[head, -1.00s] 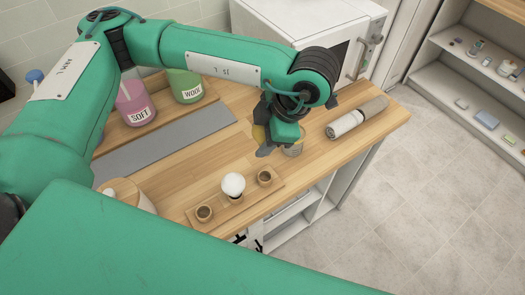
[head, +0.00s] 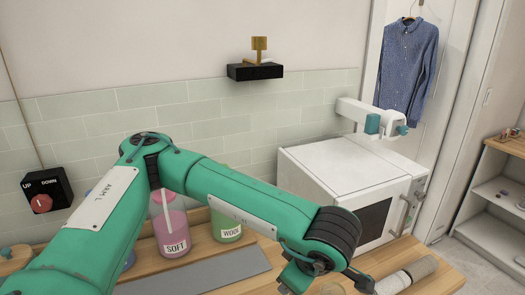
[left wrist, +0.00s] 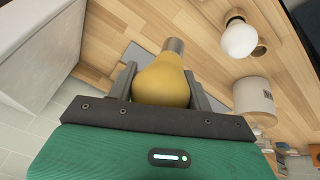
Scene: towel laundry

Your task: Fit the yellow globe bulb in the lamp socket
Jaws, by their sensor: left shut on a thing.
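The yellow globe bulb (left wrist: 163,82) is held between the two fingers of my left gripper (left wrist: 162,88), its grey metal base pointing away from the palm over the wooden counter. In the head view my left gripper (head: 298,278) is low in the picture, partly hidden by its arm, and the bulb cannot be made out. A brass, upright fitting (head: 259,45) on a black wall bracket (head: 255,71) looks like the lamp socket; it is empty and well above and behind the gripper. My right gripper is not in view.
A white bulb (left wrist: 238,38) stands in a wooden holder beside an empty hole. A pale cup (left wrist: 253,98) is near the gripper. Behind the arm are pink (head: 171,236) and green (head: 226,226) jars. A white cabinet (head: 350,175) and a white wall arm (head: 365,117) are right.

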